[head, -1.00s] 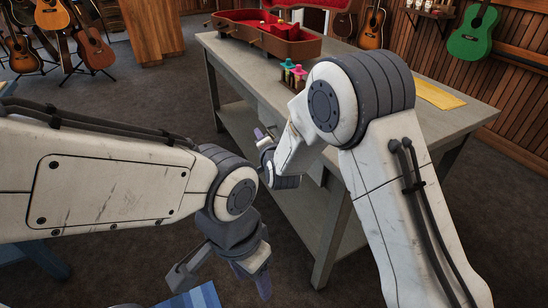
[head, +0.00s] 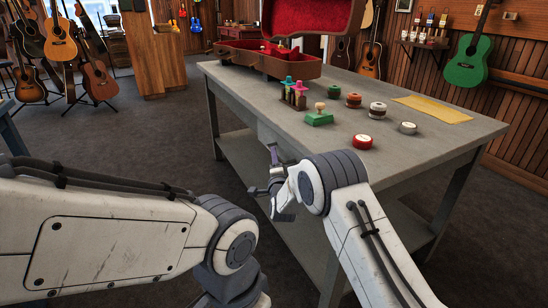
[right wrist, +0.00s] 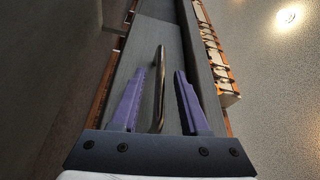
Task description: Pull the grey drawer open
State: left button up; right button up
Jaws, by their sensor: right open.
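The grey drawer (head: 267,134) sits under the worktable's top on the side facing left, partly hidden by my right arm in the head view. Its grey front (right wrist: 145,75) fills the middle of the right wrist view, with a slim dark bar handle (right wrist: 160,88). My right gripper (right wrist: 157,85) is open, with one purple finger on each side of the handle; neither finger visibly presses on it. The right gripper also shows in the head view (head: 267,170), beside the drawer. The drawer looks shut. My left arm is at lower left in the head view, its fingers outside the frame.
Guitars (head: 99,82) stand at the far left. Floor left of the table is clear.

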jog(key=shift+w+a+r, duration=0.1)
jog(key=shift+w+a, duration=0.05)
jog(key=shift+w, duration=1.15)
grip_shut()
dwell(0.6)
